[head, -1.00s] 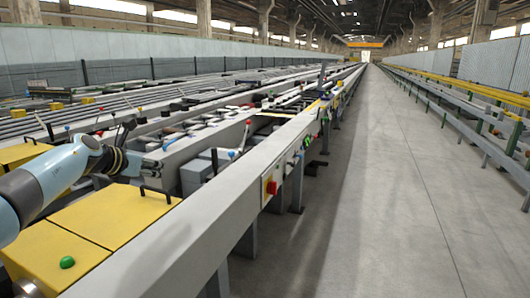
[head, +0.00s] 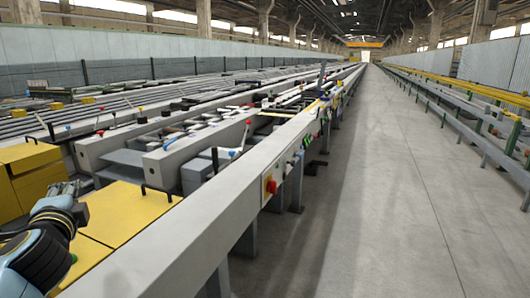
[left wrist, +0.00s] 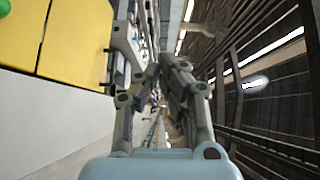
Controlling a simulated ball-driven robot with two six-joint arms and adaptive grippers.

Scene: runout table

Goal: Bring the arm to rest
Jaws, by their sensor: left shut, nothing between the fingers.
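My left gripper (head: 66,188) is at the lower left of the head view, above the yellow cabinet top (head: 120,215). The gripper is small and partly hidden behind my own arm there. In the left wrist view my left gripper (left wrist: 165,68) shows large, with its grey fingers closed together and nothing between them. The yellow cabinet (left wrist: 85,42) is off to its left in that view, apart from the fingers. My right gripper is in neither view.
The runout table's long grey side beam (head: 200,226) runs into the distance, with a red switch on a yellow plate (head: 270,186). Levers (head: 245,135) stick up from the table. The concrete aisle (head: 390,210) to the right is clear.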

